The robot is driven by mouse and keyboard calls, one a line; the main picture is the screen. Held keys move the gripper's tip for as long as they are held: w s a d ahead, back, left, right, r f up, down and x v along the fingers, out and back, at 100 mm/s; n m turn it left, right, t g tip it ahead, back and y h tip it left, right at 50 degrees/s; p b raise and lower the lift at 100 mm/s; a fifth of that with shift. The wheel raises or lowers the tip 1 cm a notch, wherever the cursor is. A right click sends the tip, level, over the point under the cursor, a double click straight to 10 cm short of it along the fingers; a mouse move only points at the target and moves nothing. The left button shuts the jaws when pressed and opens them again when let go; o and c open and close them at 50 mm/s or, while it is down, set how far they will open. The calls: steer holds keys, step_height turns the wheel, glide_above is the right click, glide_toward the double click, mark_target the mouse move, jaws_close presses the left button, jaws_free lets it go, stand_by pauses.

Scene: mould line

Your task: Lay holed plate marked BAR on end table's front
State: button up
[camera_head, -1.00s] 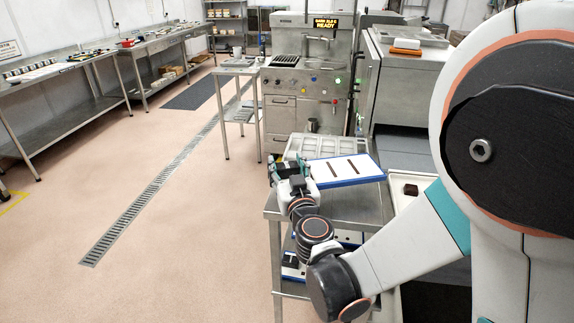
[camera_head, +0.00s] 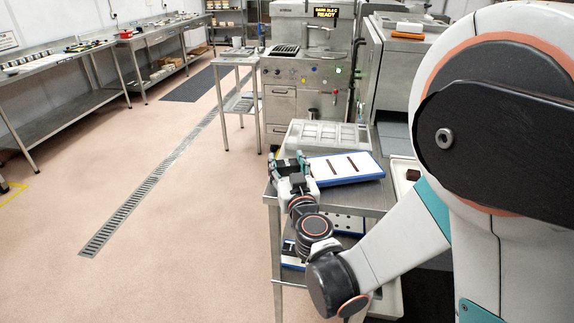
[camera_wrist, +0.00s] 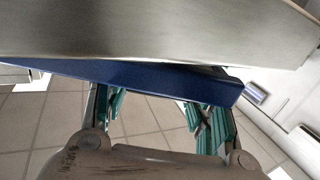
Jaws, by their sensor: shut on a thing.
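A white plate with a blue rim and two dark bar-shaped slots (camera_head: 345,167) is held level at my gripper (camera_head: 290,166), over the front part of a steel table (camera_head: 375,200). No BAR marking is legible. In the wrist view the plate's blue edge (camera_wrist: 150,80) runs between the green-padded fingers of my gripper (camera_wrist: 155,115), which are shut on it. A broad grey surface fills the top of that view. I cannot tell whether the plate touches the tabletop.
A pale compartmented tray (camera_head: 325,134) stands behind the plate on the table. Blue-and-white plates (camera_head: 347,223) lie on the shelf below. A white tray with a dark brown piece (camera_head: 413,174) is to the right. The floor at left is clear.

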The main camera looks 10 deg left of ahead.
steer(key=shift+f+b, duration=0.45)
steer(key=shift+f, duration=0.05)
steer(key=o, duration=1.5)
steer(key=shift+c, duration=0.2)
